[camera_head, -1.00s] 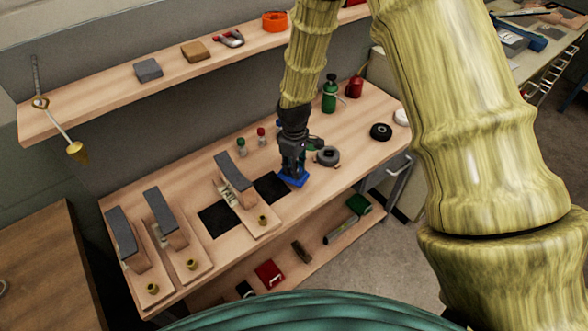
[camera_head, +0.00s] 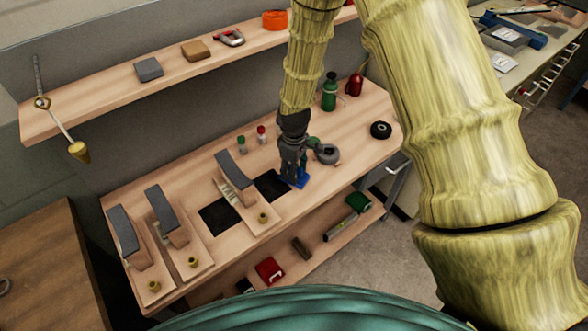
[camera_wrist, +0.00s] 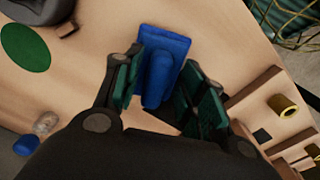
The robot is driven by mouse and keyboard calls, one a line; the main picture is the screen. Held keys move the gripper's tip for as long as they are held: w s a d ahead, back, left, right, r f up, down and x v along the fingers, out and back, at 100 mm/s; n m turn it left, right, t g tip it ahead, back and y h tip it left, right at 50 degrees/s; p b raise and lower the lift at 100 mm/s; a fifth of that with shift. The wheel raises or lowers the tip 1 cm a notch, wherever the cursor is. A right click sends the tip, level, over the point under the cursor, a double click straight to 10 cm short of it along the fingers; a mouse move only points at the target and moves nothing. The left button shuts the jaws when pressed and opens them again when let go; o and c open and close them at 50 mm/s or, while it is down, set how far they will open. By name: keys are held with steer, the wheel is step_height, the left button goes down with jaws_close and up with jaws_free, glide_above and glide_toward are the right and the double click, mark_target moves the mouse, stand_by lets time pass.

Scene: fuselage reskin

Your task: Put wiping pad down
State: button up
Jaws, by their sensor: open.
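The blue wiping pad (camera_wrist: 160,62) lies on the wooden bench (camera_head: 330,185). In the head view only part of the pad (camera_head: 302,182) shows, at the right edge of a black square (camera_head: 270,187). My gripper (camera_head: 293,180) points down over the pad and hides much of it. In the wrist view my gripper (camera_wrist: 165,90) is open. Its green-padded fingers stand on either side of the pad's raised blue grip, with a visible gap on the right side.
A grey tape-like roll (camera_head: 326,153) sits close to the right of my gripper. A wooden fixture (camera_head: 240,190) with a grey curved top stands to the left. Small bottles (camera_head: 261,135), a green bottle (camera_head: 329,92) and a black roll (camera_head: 381,130) stand further back.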

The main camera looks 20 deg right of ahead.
steer(key=shift+r, duration=0.1)
step_height(320, 180, up, 12)
steer(key=b, duration=0.3)
stand_by(0.5)
stand_by(0.5)
